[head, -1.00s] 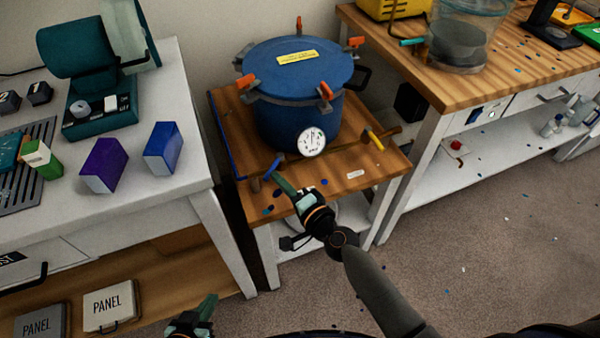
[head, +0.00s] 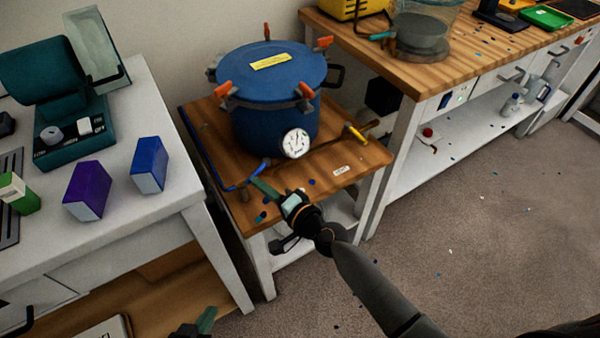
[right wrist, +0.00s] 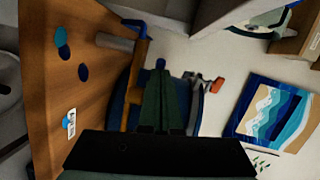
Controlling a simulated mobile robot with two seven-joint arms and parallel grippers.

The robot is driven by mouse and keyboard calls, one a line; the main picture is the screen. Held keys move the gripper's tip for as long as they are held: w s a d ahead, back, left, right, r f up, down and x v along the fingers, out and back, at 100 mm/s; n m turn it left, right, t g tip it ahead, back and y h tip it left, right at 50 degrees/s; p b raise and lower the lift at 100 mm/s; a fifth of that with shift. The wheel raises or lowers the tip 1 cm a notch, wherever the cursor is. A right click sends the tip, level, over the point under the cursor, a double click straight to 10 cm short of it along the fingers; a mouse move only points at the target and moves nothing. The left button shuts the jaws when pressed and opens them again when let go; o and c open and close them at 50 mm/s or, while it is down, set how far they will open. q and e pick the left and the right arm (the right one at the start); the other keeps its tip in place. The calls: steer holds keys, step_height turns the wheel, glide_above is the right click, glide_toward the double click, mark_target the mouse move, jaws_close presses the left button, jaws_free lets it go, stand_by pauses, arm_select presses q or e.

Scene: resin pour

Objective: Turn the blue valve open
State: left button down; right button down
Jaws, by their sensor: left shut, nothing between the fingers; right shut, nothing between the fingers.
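The blue valve (head: 256,172) is a thin blue lever at the front left of the small wooden-topped stand, beside the big blue pot. My right gripper (head: 258,187) is shut and empty, its green fingertips close beside the lever. I cannot tell whether they touch it. In the right wrist view the shut green fingers (right wrist: 163,92) point toward blue parts near the brown pipe, with the pot's dark blue side behind. My left gripper (head: 206,320) is at the bottom edge, shut and empty, far from the valve and mostly cut off.
The blue pot (head: 270,110) with orange-tipped clamps and a dial gauge (head: 295,143) stands on the stand (head: 350,178). A yellow-handled valve (head: 357,133) is at its right. The white table (head: 160,200) at left holds purple and blue boxes. Open floor lies at right.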

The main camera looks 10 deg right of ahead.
mark_target(246, 182)
steer(key=shift+w+a, duration=0.3)
steer(key=shift+a, duration=0.35)
steer(key=shift+w+a, duration=0.3)
steer(key=shift+a, duration=0.3)
steer(key=shift+w+a, duration=0.4)
arm_select(q)
steer(key=shift+w+a, duration=0.4)
steer(key=shift+w, duration=0.05)
arm_select(e)
steer(key=shift+r, duration=0.1)
steer(key=shift+a+r, duration=0.1)
arm_select(q)
steer(key=shift+a+r+p, duration=0.35)
steer(key=shift+a+p, duration=0.05)
steer(key=shift+p, duration=0.1)
arm_select(e)
steer(key=v, duration=1.2)
steer(key=shift+s+d, duration=0.25)
steer(key=shift+d, duration=0.1)
